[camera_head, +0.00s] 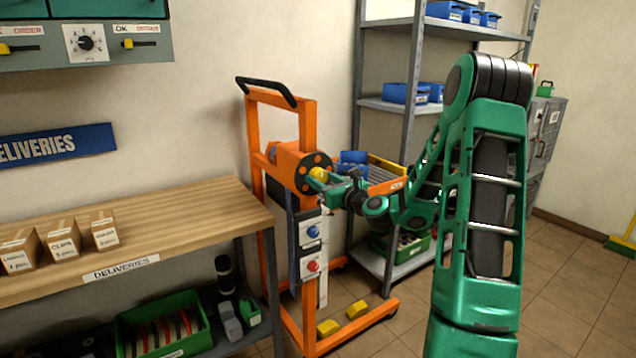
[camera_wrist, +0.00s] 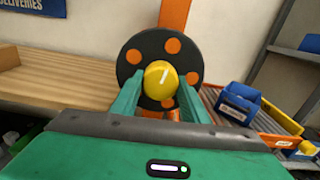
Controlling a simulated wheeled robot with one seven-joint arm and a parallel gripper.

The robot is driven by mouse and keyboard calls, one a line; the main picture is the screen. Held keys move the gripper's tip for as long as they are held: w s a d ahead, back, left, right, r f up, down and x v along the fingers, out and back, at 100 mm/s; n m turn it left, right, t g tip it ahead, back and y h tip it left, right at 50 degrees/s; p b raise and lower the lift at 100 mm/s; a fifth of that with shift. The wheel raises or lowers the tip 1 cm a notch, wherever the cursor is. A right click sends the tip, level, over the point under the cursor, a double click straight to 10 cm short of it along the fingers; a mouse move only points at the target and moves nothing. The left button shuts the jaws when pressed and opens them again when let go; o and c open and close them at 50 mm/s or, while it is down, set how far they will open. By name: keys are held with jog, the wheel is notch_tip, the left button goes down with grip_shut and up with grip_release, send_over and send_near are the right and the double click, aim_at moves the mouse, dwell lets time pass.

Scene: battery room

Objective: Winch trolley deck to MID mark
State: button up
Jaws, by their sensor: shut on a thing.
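The orange trolley (camera_head: 307,130) stands against the wall, right of the bench. A dark winch wheel (camera_head: 314,163) with orange spots is on its mast; it fills the middle of the wrist view (camera_wrist: 129,70). My gripper (camera_head: 318,178) is shut on the yellow knob (camera_wrist: 160,80) at the wheel's front, one finger on each side. An orange-edged deck (camera_head: 388,187) with slats lies behind my gripper and carries a blue bin (camera_wrist: 238,103). White plates with a blue disc (camera_head: 313,231) and a red disc (camera_head: 313,266) sit below the wheel. I cannot read a MID mark.
The wooden bench (camera_head: 180,215) with small cartons (camera_head: 62,236) is at left. A grey shelf rack (camera_head: 412,100) stands behind the trolley. Yellow blocks (camera_head: 357,309) lie by the trolley's base. The tiled floor at right is clear apart from a broom (camera_head: 621,246).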

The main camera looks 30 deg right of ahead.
jog(key=n, duration=0.9)
jog(key=shift+n, duration=0.4)
jog(key=n, duration=0.4)
jog(key=shift+n, duration=0.3)
jog(key=n, duration=0.4)
jog(key=shift+n, duration=0.3)
jog(key=n, duration=0.9)
jog(key=shift+n, duration=0.4)
jog(key=n, duration=0.4)
jog(key=shift+a+n, duration=0.1)
jog(key=shift+n, duration=0.2)
jog(key=n, duration=0.4)
jog(key=shift+n, duration=0.3)
